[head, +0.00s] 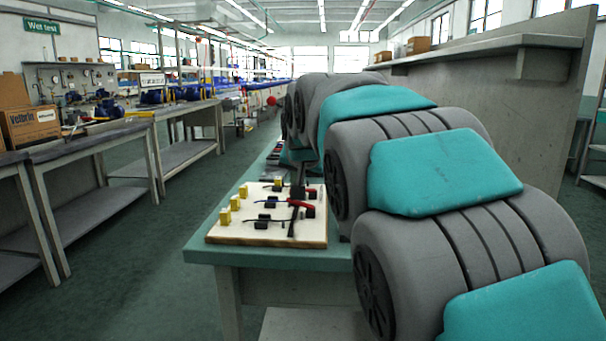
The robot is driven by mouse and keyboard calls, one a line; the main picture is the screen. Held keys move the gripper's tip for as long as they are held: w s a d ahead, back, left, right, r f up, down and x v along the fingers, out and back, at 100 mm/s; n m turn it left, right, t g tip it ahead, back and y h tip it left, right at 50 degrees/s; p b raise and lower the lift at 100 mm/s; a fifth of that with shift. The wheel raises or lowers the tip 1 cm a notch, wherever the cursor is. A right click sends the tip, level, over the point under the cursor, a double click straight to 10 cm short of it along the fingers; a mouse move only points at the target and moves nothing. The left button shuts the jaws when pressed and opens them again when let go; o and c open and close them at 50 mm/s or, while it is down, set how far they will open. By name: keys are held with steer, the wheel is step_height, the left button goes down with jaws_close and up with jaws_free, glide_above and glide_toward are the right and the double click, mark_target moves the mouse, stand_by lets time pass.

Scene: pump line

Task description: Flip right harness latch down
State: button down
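A cream harness board (225,232) lies on the near end of a teal-topped bench. Black connectors (262,222) with thin dark and blue wires sit on the board. A red lever-like part (301,204) shows at the board's right side, beside dark pieces. I cannot tell which part is the right latch or its position. A dark upright shape above the board's right half (298,190) looks like my gripper; its fingers are too small to read.
My arm fills the right side and hides the bench beyond the board. The teal bench (205,250) has a free front edge. Left are grey workbenches (90,142) with a cardboard box (32,127) and blue pumps. Green floor between is clear. A grey partition with a shelf (480,47) stands right.

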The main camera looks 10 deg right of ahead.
steer(key=shift+a+f+h, duration=0.15)
steer(key=shift+a+h, duration=0.15)
steer(key=shift+d, duration=0.1)
steer(key=shift+s+d+f, duration=0.15)
steer(key=shift+d+f, duration=0.2)
steer(key=shift+d, duration=0.3)
steer(key=a+v, duration=0.1)
steer(key=v, duration=0.9)
steer(key=shift+w+r+p, duration=0.15)
steer(key=shift+w+p, duration=0.05)
steer(key=shift+p, duration=0.25)
steer(key=shift+a, duration=0.1)
